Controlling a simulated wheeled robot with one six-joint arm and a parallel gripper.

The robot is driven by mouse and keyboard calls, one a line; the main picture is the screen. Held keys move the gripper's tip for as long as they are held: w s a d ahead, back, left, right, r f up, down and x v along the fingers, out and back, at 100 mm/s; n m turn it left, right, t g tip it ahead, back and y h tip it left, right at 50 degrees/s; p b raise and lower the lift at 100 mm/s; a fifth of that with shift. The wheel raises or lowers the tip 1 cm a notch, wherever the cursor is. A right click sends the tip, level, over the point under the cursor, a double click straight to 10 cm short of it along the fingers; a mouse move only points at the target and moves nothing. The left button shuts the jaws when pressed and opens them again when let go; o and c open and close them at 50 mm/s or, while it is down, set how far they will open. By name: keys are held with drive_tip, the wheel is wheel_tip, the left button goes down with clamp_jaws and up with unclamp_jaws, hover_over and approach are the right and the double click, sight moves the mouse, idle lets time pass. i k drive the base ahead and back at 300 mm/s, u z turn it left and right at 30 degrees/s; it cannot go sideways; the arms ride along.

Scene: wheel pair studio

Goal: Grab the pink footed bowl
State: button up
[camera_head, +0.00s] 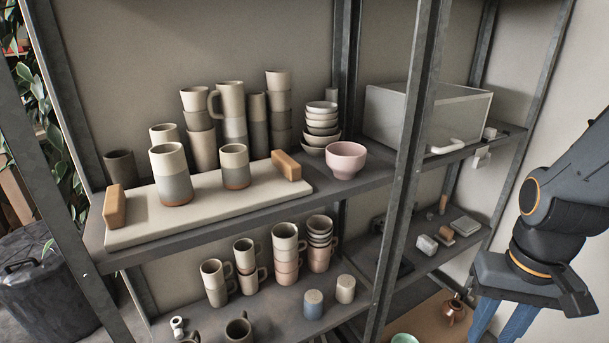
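The pink footed bowl (346,158) stands upright on the upper shelf, at its front edge, just left of the middle metal upright. Its small foot rests on the dark board, and its mouth faces up. My gripper (502,320) is at the lower right, well away from the bowl and lower in the picture. Its two blue fingers point down, with a gap and nothing seen between them. The fingertips are cut off by the bottom edge.
Stacked white bowls (321,125) stand close behind the pink bowl. A pale board (230,201) with cups and wooden blocks lies to its left. The metal upright (408,150) stands between bowl and arm.

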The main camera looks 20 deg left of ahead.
sight(345, 159)
drive_tip(key=u, duration=1.1)
drive_tip(key=k, duration=0.3)
drive_tip(key=z, duration=0.45)
